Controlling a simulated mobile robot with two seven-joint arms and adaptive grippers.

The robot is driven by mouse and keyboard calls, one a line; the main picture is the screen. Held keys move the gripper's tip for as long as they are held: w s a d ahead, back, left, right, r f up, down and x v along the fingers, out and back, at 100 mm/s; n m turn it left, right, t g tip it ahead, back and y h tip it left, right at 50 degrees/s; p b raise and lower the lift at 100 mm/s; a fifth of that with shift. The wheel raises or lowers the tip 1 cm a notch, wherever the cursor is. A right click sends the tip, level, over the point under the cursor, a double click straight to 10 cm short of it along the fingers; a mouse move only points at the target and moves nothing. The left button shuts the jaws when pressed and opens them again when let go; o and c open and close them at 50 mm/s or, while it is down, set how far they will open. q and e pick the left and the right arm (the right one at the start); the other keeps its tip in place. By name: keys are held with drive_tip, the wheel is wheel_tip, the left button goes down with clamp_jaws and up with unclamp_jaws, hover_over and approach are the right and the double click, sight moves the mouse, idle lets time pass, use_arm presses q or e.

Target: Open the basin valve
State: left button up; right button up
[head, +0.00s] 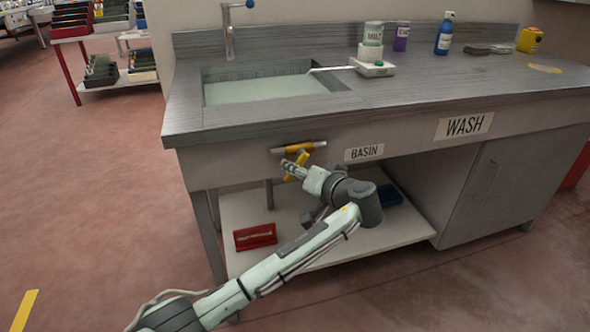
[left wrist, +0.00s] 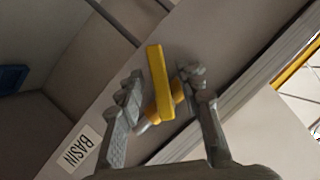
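The basin valve is a short metal pipe (head: 310,146) with a yellow handle (head: 303,158), on the front of the wash bench beside the BASIN label (head: 364,152). The handle lies at an angle across the pipe. In the left wrist view the yellow handle (left wrist: 160,82) stands between the two fingers of my left gripper (left wrist: 164,76). The fingers are open, with a small gap visible on each side of the handle. In the head view my left gripper (head: 290,170) is in front of the valve and partly covers the handle. My right gripper is not in view.
The sink basin (head: 225,76) holds pale liquid, under a tap (head: 229,35). Below, a shelf (head: 285,250) holds a red box (head: 255,237). A cabinet (head: 490,185) is at right.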

use_arm(q)
drive_tip(key=v, duration=1)
drive_tip(key=shift+s+d, duration=0.2)
drive_tip(key=shift+s, duration=0.1)
drive_tip(key=shift+r, duration=0.15)
